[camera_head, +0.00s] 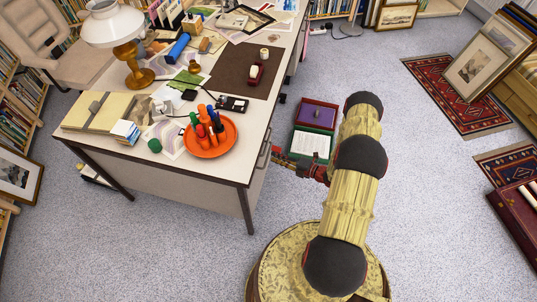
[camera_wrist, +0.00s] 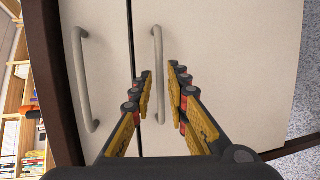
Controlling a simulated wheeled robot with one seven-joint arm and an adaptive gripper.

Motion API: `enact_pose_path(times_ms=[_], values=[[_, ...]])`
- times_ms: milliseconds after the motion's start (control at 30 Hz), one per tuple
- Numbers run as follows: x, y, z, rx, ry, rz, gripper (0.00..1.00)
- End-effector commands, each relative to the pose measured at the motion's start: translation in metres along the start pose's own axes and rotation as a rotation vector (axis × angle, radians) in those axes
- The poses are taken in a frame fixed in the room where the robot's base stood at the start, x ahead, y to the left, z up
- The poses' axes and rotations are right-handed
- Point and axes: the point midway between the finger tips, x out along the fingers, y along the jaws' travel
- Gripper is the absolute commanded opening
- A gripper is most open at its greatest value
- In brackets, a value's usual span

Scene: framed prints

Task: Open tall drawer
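The desk front fills the wrist view, turned on its side, with the floor to the right. The wide pale panel on the right, seemingly the tall drawer (camera_wrist: 230,60), looks closed; its curved metal handle (camera_wrist: 157,50) is near the panel's left edge. My gripper (camera_wrist: 161,78) is open, with its yellow, dark-tipped fingers on either side of this handle. I cannot tell whether they touch it. A narrower panel to the left has a second handle (camera_wrist: 85,85). In the head view my gripper (camera_head: 279,161) is beside the desk's right side; the fingertips are hard to make out.
The desk (camera_head: 215,170) holds a lamp (camera_head: 115,35), an orange tray of tools (camera_head: 210,148) and papers. A box with a purple lid (camera_head: 318,114) and a green box (camera_head: 309,146) stand on the floor close behind my gripper.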

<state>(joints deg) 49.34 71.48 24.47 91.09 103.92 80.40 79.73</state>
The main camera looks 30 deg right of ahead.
Motion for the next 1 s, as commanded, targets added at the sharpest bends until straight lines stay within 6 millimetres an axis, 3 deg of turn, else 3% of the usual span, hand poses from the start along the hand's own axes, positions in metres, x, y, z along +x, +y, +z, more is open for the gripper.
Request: enact_pose_path(times_ms=[100, 333, 700, 1000], values=[[0.021, -0.002, -0.001, -0.003, 0.005, 0.0, 0.16], [0.045, -0.001, -0.001, -0.003, 0.003, 0.0, 0.16], [0.05, 0.0, 0.0, -0.003, 0.002, 0.0, 0.16], [0.05, 0.0, 0.0, -0.003, 0.002, 0.0, 0.0]])
